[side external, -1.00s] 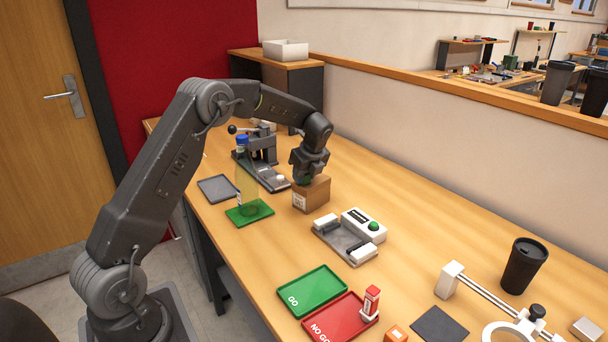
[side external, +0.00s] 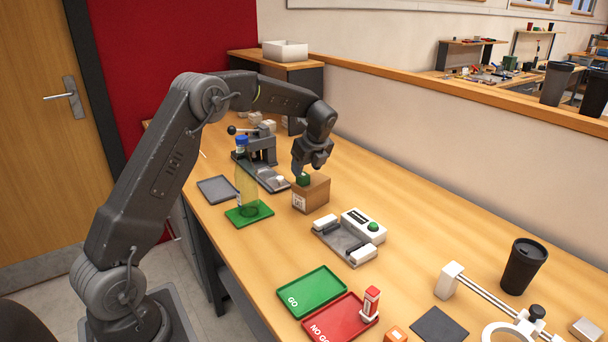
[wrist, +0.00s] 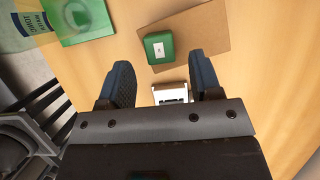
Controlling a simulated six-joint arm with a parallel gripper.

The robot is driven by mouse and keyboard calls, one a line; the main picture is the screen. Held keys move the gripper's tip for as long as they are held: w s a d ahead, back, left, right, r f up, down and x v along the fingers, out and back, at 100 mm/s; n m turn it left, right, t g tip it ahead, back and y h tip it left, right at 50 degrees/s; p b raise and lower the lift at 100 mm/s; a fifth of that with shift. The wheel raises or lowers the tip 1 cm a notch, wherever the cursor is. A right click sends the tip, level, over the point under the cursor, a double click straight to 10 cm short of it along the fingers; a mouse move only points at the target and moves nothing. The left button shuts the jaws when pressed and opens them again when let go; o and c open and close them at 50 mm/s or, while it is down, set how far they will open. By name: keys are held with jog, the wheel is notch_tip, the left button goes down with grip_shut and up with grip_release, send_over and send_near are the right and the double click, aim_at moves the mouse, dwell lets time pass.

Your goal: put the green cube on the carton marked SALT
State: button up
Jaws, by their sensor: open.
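The green cube (side external: 303,180) sits on top of the brown carton (side external: 313,196), near one edge of its top. In the wrist view the cube (wrist: 159,47) shows a small white label, and the carton top (wrist: 205,35) extends to its right. The carton has a white label on its side, too small to read. My gripper (side external: 304,170) is just above the cube. In the wrist view its fingers (wrist: 162,82) are apart, with the cube beyond their tips and nothing held.
A clear bottle with a blue cap (side external: 244,175) stands on a green mat (side external: 262,209) left of the carton. A lever press (side external: 262,147) is behind it. A white and grey device (side external: 345,240) sits in front of the carton. Green (side external: 312,291) and red trays lie nearer.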

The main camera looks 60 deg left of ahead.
jog(key=s+d+r+n+t, duration=0.2)
jog(key=s+d+r+n, duration=0.35)
jog(key=d+r, duration=0.7)
jog(key=s+d+n+t+h, duration=0.1)
jog(key=s+d+n, duration=0.3)
jog(key=s, duration=0.4)
jog(key=s+d+f+n+t+h, duration=0.1)
jog(key=s+d+n, duration=0.3)
jog(key=s, duration=0.4)
jog(key=s+d+n+t+h, duration=0.1)
jog(key=s+d+n, duration=0.3)
jog(key=s, duration=0.5)
jog(key=shift+f+t+h, duration=0.3)
jog(key=shift+h, duration=0.4)
